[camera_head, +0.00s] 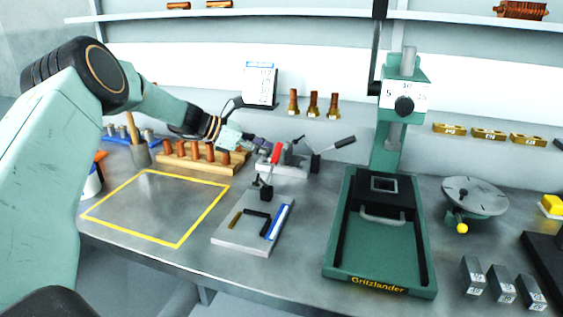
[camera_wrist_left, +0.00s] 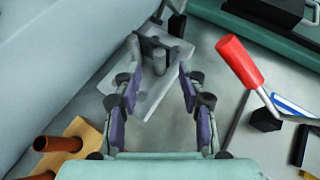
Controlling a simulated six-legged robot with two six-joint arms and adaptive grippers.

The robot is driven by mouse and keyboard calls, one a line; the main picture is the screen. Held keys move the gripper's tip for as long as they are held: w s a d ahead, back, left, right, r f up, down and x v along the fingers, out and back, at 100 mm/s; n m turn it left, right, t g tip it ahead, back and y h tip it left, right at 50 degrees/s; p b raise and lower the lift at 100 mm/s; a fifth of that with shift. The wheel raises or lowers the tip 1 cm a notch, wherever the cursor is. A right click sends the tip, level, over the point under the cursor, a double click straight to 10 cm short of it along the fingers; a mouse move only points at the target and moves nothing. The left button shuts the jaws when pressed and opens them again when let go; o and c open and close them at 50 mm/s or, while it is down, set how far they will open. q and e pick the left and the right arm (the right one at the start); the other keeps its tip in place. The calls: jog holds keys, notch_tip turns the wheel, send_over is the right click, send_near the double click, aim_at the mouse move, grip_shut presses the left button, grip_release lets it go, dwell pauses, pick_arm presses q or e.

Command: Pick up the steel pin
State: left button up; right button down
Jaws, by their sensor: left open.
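My left gripper (camera_head: 262,144) reaches over the back of the bench. In the left wrist view my left gripper (camera_wrist_left: 157,78) has its two fingers spread wide with nothing between the pads. Beyond the fingertips is a small grey clamp fixture (camera_wrist_left: 150,96), also in the head view (camera_head: 283,170). A short grey upright piece (camera_wrist_left: 160,62), which looks like the steel pin, stands at the fixture's dark jaw, roughly between the fingertips and apart from them. In the head view I cannot make out the pin. My right gripper is not in view.
A red-handled lever (camera_wrist_left: 240,62) rises right of the left gripper. A wooden block with copper pegs (camera_head: 200,160) stands left of the fixture. A grey plate with small tools (camera_head: 228,236) lies in front. A green press (camera_head: 428,225) stands right. The yellow-outlined area (camera_head: 150,205) is clear.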

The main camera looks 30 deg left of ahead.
aim_at(283, 159)
pick_arm(q)
jog(key=x, duration=0.3)
jog(key=shift+w+d, duration=0.2)
jog(key=shift+s+a, duration=0.2)
jog(key=shift+c, duration=0.2)
jog(key=shift+w+d, duration=0.15)
jog(key=c, duration=0.6)
grip_shut()
